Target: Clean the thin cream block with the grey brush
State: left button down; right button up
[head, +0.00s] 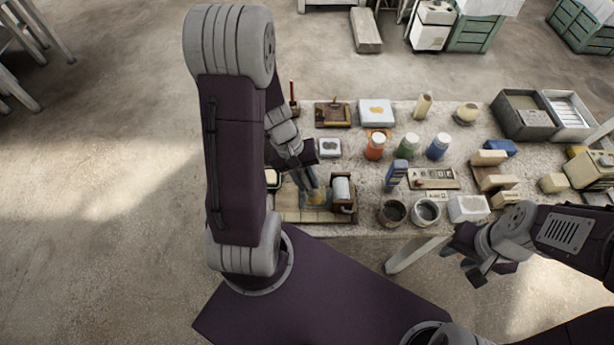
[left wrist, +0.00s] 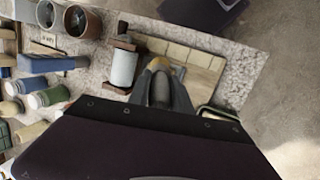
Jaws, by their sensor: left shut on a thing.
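My left gripper (head: 311,188) reaches down over a wooden tray (head: 290,216) at the table's near left. It is shut on what looks like the grey brush (left wrist: 160,90), a dark grey rounded body between the fingers in the left wrist view. A yellowish tip shows just beyond the fingertips, low over the tray. Pale cream pieces (left wrist: 181,51) lie in a row on the tray; which is the thin cream block, and whether the brush touches it, I cannot tell. My right gripper (head: 476,263) appears open and empty, off the table's front edge at the right.
A white roller (head: 342,191) in a wooden holder stands on the tray's right side. Two round pots (head: 392,212) (head: 426,211), a blue item (head: 396,175) and several coloured jars (head: 407,146) stand further right. Grey bins (head: 524,114) are at the back right.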

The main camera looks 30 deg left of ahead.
pick_arm(q)
jog(key=shift+w+a+r, duration=0.1)
jog(key=shift+w+a, duration=0.15)
jog(key=shift+w, duration=0.15)
jog(key=shift+w+a+p, duration=0.45)
jog(key=shift+w, duration=0.25)
jog(key=shift+r+p, duration=0.6)
jog(key=shift+r, duration=0.1)
jog(key=shift+r+p, duration=1.15)
jog(key=shift+r, duration=0.05)
jog(key=shift+r, duration=0.1)
